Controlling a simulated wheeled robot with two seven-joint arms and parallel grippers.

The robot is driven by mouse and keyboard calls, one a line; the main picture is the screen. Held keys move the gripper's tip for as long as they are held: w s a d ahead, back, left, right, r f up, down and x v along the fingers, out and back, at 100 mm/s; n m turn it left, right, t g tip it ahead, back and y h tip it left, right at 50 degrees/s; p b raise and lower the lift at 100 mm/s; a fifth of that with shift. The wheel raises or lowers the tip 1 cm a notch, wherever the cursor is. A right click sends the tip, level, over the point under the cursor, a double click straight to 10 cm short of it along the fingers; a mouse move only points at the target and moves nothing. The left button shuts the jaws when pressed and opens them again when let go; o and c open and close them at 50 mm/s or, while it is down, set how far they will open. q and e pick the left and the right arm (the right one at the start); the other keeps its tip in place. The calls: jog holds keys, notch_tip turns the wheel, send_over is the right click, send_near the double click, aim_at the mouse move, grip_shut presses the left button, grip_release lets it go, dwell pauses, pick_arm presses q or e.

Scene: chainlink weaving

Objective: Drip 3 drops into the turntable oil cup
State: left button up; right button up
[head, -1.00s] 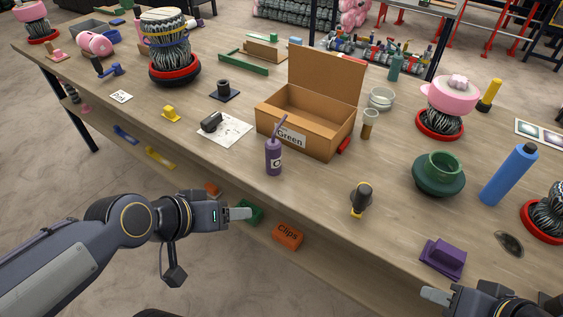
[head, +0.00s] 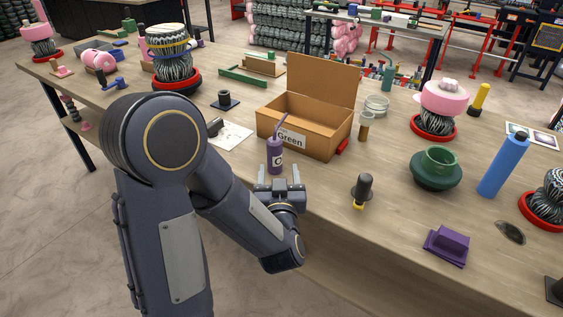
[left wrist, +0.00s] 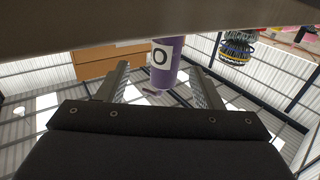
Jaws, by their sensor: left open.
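The purple oil bottle (head: 275,157) with a thin slanted spout and a white label stands upright near the table's front edge. My left gripper (head: 279,178) is open and empty, its fingers pointing at the bottle from the front edge. In the left wrist view the bottle (left wrist: 167,67) shows between and beyond the two fingers (left wrist: 160,88), not clasped. A small black cup on a square base (head: 225,98) stands farther back at the left; I cannot tell whether it is the turntable oil cup. My right gripper is out of view.
A cardboard box labelled "Green" (head: 292,139) stands open just behind the bottle. A black-handled tool (head: 363,188) is to the right, then a green pot (head: 436,171) and a purple block (head: 447,246). A white sheet (head: 236,136) lies left of the box.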

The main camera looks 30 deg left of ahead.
aim_at(274, 147)
pick_arm(q)
jog(key=x, duration=0.2)
jog(key=p+x, duration=0.1)
jog(key=x, duration=0.4)
jog(key=shift+s+a+r, duration=0.25)
jog(key=shift+a, duration=0.05)
jog(key=c, duration=1.3)
jog(key=shift+o, duration=0.2)
jog(key=shift+r, duration=0.55)
notch_tip(274, 147, up, 3)
jog(key=shift+f+p, duration=0.25)
jog(key=shift+p, duration=0.1)
jog(key=s+d+r+p, duration=0.2)
jog(key=s+d+r, duration=0.5)
jog(key=s+r, duration=0.2)
jog(key=s, duration=0.2)
jog(key=shift+s+d+r, duration=0.25)
jog(key=shift+s+d, duration=0.1)
jog(key=shift+s, duration=0.05)
